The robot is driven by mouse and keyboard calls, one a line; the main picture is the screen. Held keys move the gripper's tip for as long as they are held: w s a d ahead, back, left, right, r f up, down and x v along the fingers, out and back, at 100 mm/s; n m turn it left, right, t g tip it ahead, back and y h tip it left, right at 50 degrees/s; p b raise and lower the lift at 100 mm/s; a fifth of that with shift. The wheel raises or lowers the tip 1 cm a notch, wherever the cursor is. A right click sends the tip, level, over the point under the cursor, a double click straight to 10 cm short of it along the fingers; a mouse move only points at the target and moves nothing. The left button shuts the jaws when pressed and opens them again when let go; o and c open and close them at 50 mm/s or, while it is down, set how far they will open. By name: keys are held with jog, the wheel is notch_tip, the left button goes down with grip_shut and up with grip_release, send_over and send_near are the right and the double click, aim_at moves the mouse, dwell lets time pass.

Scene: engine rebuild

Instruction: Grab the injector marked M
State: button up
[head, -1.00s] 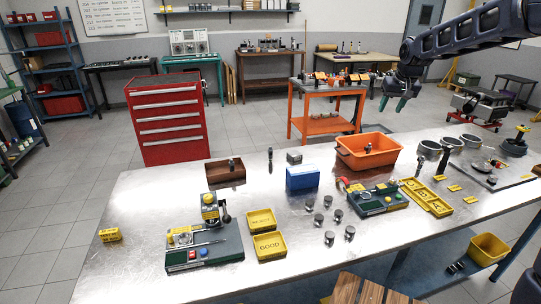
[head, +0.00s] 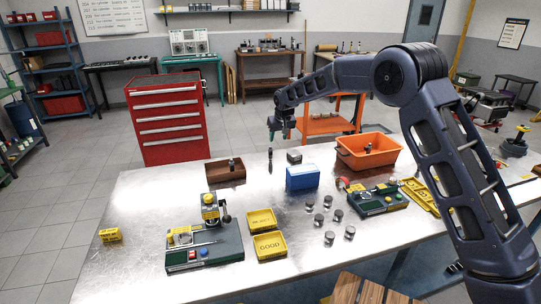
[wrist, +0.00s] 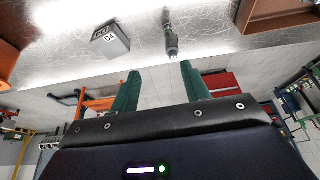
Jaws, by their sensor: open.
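A slim dark injector (head: 270,157) stands upright at the far edge of the metal table; its marking cannot be read. It also shows in the wrist view (wrist: 170,38), just beyond and between the fingertips. My gripper (head: 279,130) is open and empty, above and slightly right of this injector in the head view. Its two green fingers are spread apart in the wrist view (wrist: 160,71). Similar dark upright pieces show in the brown wooden box (head: 225,176) and the orange bin (head: 352,160); I cannot tell their marks.
A small grey block (head: 294,157) stands right of the injector, with a label in the wrist view (wrist: 110,42). A blue box (head: 302,178) is in front of it. Yellow trays (head: 270,246), several small metal pistons (head: 329,238) and a green-based fixture (head: 218,246) occupy the nearer table.

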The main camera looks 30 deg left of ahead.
aim_at(271, 149)
jog(key=shift+s+a+x, duration=0.2)
jog(key=shift+a+x, duration=0.05)
jog(key=shift+x, duration=1.85)
jog(key=shift+s+a+x, duration=0.15)
jog(key=shift+a+x, duration=0.1)
jog(key=shift+x, duration=1.85)
jog(key=shift+s+a+x, duration=0.2)
jog(key=shift+a+x, duration=0.1)
jog(key=shift+x, duration=1.75)
jog(key=shift+r, duration=0.1)
grip_shut()
jog(key=shift+r, duration=0.15)
